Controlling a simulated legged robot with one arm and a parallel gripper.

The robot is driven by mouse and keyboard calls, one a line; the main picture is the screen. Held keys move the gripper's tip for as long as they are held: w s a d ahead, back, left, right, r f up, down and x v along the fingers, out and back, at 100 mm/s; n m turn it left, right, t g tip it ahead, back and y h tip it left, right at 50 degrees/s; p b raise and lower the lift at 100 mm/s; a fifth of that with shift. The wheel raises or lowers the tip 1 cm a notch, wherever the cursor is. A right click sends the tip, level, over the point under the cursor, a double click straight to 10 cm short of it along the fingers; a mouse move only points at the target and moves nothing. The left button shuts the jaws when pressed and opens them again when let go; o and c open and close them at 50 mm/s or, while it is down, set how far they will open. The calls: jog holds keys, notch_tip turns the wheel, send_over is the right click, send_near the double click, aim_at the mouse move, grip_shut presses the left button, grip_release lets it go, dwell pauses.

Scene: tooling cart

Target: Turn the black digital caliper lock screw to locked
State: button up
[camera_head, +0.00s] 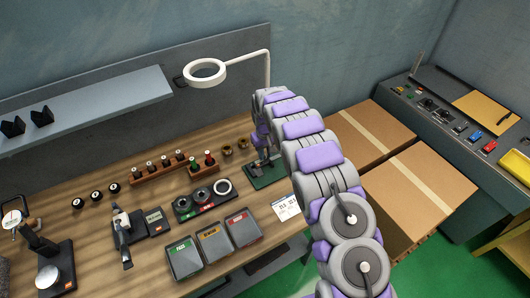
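My gripper (264,154) is small and dark at the end of my grey and purple arm, low over a green base (264,177) at the back right of the wooden bench. Dark parts stand on this base right by the gripper. I cannot tell which of them belong to a caliper and which to my gripper. The black digital caliper and its lock screw cannot be made out surely. Whether the fingers are open or shut, or touch anything, is too small to see.
The wooden bench (85,245) holds a gauge stand (48,262), a grey measuring tool (122,238), several bins (242,228) and a ring lamp (205,71). Cardboard boxes (415,190) stand right of my arm. A side counter (438,92) with small tools is at the far right.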

notch_tip(320, 180, up, 17)
jog(key=p, duration=0.1)
jog(key=shift+r, duration=0.15)
dwell(0.5)
dwell(0.4)
